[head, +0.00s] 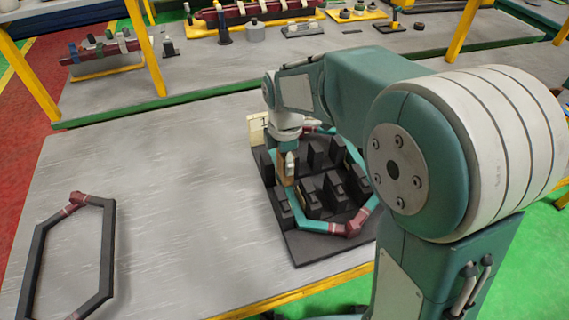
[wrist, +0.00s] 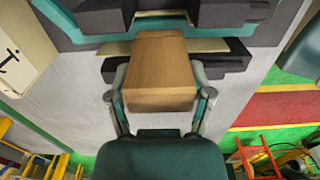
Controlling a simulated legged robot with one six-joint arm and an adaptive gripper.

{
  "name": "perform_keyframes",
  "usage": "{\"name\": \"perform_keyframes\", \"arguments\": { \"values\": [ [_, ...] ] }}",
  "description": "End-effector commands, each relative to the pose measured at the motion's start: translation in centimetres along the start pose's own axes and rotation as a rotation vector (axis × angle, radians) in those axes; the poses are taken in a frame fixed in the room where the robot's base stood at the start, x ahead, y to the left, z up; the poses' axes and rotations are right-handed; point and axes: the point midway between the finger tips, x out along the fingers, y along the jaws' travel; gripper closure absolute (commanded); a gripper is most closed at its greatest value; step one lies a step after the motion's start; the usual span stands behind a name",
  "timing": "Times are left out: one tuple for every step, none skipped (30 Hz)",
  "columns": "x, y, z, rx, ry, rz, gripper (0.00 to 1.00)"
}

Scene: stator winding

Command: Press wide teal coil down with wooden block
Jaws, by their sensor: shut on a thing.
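The wide teal coil (head: 284,213) has maroon end pieces and lies around and among the dark posts of the black stator fixture (head: 300,252) in the head view. A stretch of teal (wrist: 112,22) crosses the top of the wrist view, beside dark fixture parts. The wooden block (wrist: 158,68) sits between both fingers of my gripper (wrist: 160,90), which is shut on it. In the head view my gripper (head: 288,172) is over the left side of the fixture. The block's far end is close to the teal strip; I cannot tell whether they touch.
A black hexagonal coil (head: 108,248) with maroon pieces lies at the table's left. The grey table (head: 160,180) between it and the fixture is clear. A pale marked box (head: 256,128) stands behind the fixture. A rear bench (head: 300,52) with yellow posts holds several parts.

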Motion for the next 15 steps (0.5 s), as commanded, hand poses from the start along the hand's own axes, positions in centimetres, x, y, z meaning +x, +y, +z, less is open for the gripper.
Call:
{"name": "perform_keyframes", "arguments": {
  "values": [
    [-0.5, 0.1, 0.0, 0.000, 0.000, 0.003, 0.94],
    [-0.8, 0.0, 0.0, 0.000, 0.000, 0.003, 0.94],
    [-1.1, 0.0, 0.0, 0.000, 0.000, 0.003, 0.94],
    [-1.4, 0.0, 0.0, 0.000, 0.000, 0.003, 0.94],
    [-1.7, 0.1, 0.0, 0.000, 0.000, 0.004, 0.94],
    [-2.0, 0.1, 0.0, 0.000, 0.000, 0.004, 0.94],
    [-2.3, 0.1, 0.0, 0.000, 0.000, 0.004, 0.94],
    [-2.5, 0.1, 0.0, 0.000, 0.000, 0.004, 0.94],
    [-2.9, 0.1, 0.0, 0.000, 0.000, 0.004, 0.94],
    [-3.1, 0.1, 0.0, 0.000, 0.000, 0.003, 0.94],
    [-3.4, 0.0, 0.0, 0.000, 0.000, 0.003, 0.94],
    [-3.7, 0.0, 0.0, 0.000, 0.000, 0.004, 0.94],
    [-4.0, 0.1, 0.0, 0.000, 0.000, 0.004, 0.94],
    [-4.3, 0.1, 0.0, 0.000, 0.000, 0.005, 0.94],
    [-4.6, 0.1, 0.0, 0.000, 0.000, 0.004, 0.94]
  ]
}}
